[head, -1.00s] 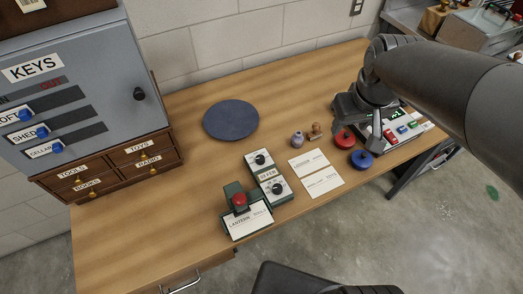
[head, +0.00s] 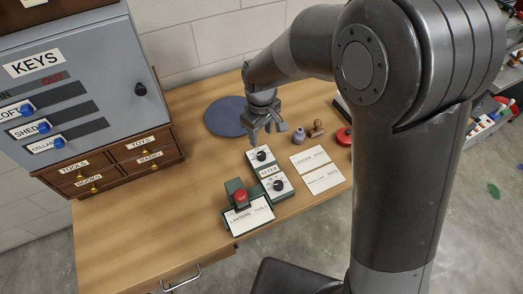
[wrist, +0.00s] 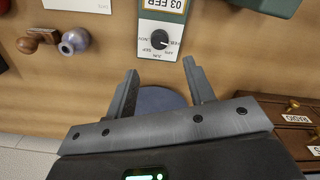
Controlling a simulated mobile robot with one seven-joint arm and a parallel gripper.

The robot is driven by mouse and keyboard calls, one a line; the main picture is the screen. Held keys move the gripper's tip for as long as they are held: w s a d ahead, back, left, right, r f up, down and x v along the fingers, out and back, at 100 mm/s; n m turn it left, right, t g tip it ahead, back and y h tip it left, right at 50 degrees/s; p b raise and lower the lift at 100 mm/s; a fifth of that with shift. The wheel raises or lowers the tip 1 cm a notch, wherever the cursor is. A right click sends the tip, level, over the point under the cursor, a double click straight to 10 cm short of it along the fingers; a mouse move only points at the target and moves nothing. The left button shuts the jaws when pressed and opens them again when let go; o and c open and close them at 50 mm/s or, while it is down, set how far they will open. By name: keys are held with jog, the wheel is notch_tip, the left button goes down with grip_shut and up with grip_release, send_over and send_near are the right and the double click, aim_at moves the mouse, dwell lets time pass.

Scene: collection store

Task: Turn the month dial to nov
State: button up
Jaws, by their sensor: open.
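The dater (head: 268,170) stands on the wooden table, a narrow green block with white faces and two black knobs. Its far knob, the month dial (head: 262,156), also shows in the wrist view (wrist: 159,40), ringed by month names including FEB, NOV, SEP and JUN. The date label (wrist: 163,4) between the knobs reads 03 FEB. The nearer knob (head: 278,185) shows in the head view. My gripper (head: 267,136) is open and empty, just beyond and above the month dial. In the wrist view its fingertips (wrist: 160,66) are spread on either side below the dial, not touching it.
A green stamp press (head: 240,195) with a red knob and a card stands left of the dater. White cards (head: 311,159), a purple-grey knob (head: 298,136) and a wooden stamp (head: 316,128) lie to the right. The round blue mat (head: 222,117) lies behind; the drawer cabinet (head: 105,165) is left.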

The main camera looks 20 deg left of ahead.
aim_at(261, 154)
notch_tip(261, 154, down, 10)
jog(key=shift+r, duration=0.2)
jog(key=c, duration=1)
jog(key=shift+o, duration=0.2)
